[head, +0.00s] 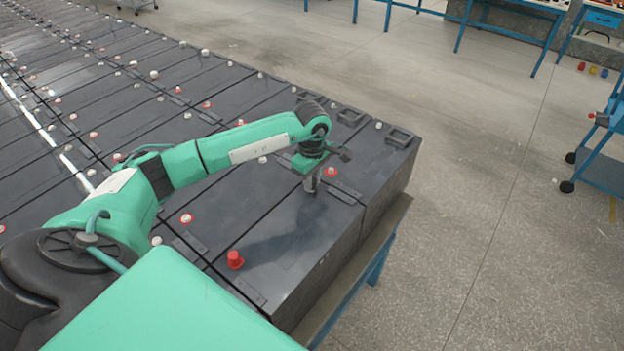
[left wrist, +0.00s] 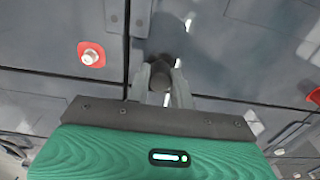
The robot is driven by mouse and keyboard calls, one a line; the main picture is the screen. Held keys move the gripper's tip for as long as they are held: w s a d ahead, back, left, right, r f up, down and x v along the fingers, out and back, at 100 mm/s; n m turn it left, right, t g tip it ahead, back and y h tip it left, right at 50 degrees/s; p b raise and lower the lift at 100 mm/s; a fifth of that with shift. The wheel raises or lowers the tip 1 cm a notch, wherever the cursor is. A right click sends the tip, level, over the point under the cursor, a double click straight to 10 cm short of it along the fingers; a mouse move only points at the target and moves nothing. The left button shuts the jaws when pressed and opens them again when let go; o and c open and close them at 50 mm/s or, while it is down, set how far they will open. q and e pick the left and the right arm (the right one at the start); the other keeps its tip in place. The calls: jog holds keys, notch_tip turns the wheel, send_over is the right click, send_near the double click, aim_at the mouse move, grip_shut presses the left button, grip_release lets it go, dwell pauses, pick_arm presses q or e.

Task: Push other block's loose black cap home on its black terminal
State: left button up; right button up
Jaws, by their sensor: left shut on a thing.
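My left gripper (head: 312,184) points down at the top of the front-right battery block (head: 300,235). In the left wrist view its two fingers (left wrist: 162,84) are shut on a dark black cap (left wrist: 159,72), which lies between them close to the block top. The terminal under the cap is hidden, so I cannot tell how far the cap is seated. In the head view the fingers cover most of the cap. A red-ringed terminal (head: 330,171) is just behind the gripper; a red-ringed terminal also shows in the left wrist view (left wrist: 91,55). My right gripper is in neither view.
A tall red cap (head: 235,259) stands on the near end of the front block. Rows of dark blocks with red and pale terminals (head: 186,218) fill the left. The blue-legged bench edge (head: 352,270) runs beside the blocks; open floor (head: 500,220) lies to the right.

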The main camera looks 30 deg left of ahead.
pick_arm(q)
jog(key=shift+f+b, duration=0.45)
jog(key=shift+f, duration=0.05)
dwell(0.5)
jog(key=o, duration=1.5)
jog(key=shift+r, duration=0.2)
jog(key=shift+r+p, duration=1.3)
jog(key=shift+r, duration=2.05)
